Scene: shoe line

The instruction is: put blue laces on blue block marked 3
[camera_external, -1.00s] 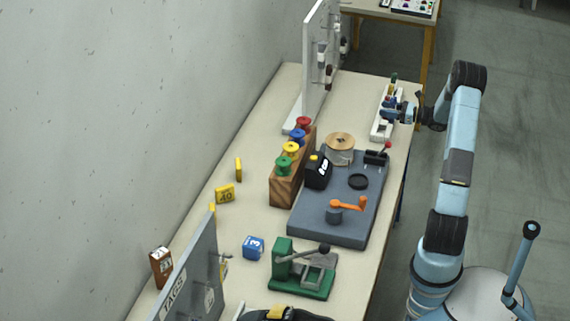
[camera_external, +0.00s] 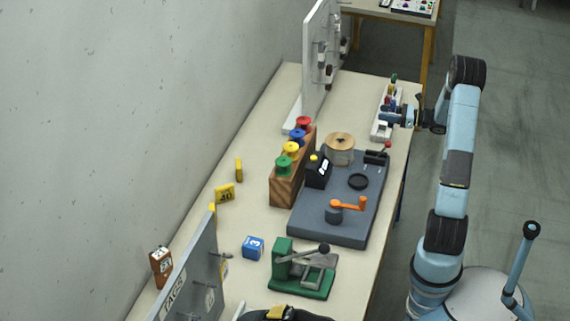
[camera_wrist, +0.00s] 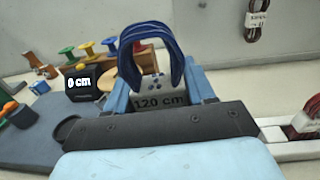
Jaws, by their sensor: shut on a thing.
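The blue laces (camera_wrist: 150,36) form an upright loop between the two blue fingers of my gripper (camera_wrist: 160,90) in the wrist view. My gripper is shut on them. A grey piece printed "120 cm" (camera_wrist: 160,103) shows between the fingers below the loop; I cannot tell if it is the laces' band. In the external view my gripper (camera_external: 388,118) is over the white rack at the table's right edge, and the laces are too small to make out clearly. The blue block marked 3 (camera_external: 253,247) sits on the near part of the table, left of the green press, far from my gripper.
A grey mat (camera_external: 325,225) with an orange crank (camera_external: 348,204) and a wooden spool stand (camera_external: 290,180) lie between gripper and block. The green press (camera_external: 302,275) and a grey TAGS panel (camera_external: 195,275) flank the block. The white rack (camera_external: 379,129) holds other laces.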

